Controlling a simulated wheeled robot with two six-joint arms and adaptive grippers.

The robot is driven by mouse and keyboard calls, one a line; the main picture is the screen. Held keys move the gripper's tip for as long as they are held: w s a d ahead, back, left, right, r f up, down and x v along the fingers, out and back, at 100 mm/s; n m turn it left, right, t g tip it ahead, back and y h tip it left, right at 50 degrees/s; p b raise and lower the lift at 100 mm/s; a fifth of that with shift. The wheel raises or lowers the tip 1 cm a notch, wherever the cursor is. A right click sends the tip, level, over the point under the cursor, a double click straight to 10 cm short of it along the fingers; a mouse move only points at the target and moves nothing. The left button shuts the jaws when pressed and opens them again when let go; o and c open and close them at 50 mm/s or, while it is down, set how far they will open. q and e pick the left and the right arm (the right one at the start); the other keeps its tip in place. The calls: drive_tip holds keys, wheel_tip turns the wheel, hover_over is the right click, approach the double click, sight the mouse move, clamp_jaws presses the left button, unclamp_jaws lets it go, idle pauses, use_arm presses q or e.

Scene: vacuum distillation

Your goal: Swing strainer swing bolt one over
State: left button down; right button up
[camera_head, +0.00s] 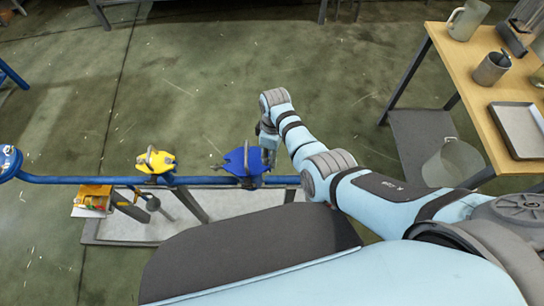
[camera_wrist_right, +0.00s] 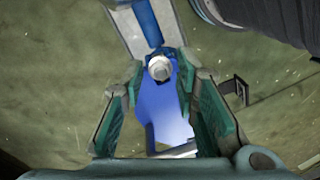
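A blue lobed cover (camera_head: 240,161) sits on the blue pipe, with a grey metal bar across it. In the right wrist view, the blue cover (camera_wrist_right: 163,108) lies below my right gripper (camera_wrist_right: 159,78), and a round pale metal bolt end (camera_wrist_right: 160,68) shows between the fingertips. My right gripper (camera_head: 267,143) is at the right side of the cover in the head view. Its fingers are apart, with a gap visible on each side of the bolt end; contact cannot be told. My left gripper is out of view.
At right stand a wooden table (camera_head: 466,70) with a tray (camera_head: 519,130) and a bucket (camera_head: 452,163).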

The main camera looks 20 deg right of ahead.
clamp_jaws()
drive_tip(key=a+h+b, duration=0.1)
drive_tip(key=b, duration=0.1)
drive_tip(key=h+b, duration=0.1)
drive_tip(key=shift+w+a+g+h+b, duration=0.2)
drive_tip(key=shift+a+g+h+b, duration=0.2)
unclamp_jaws()
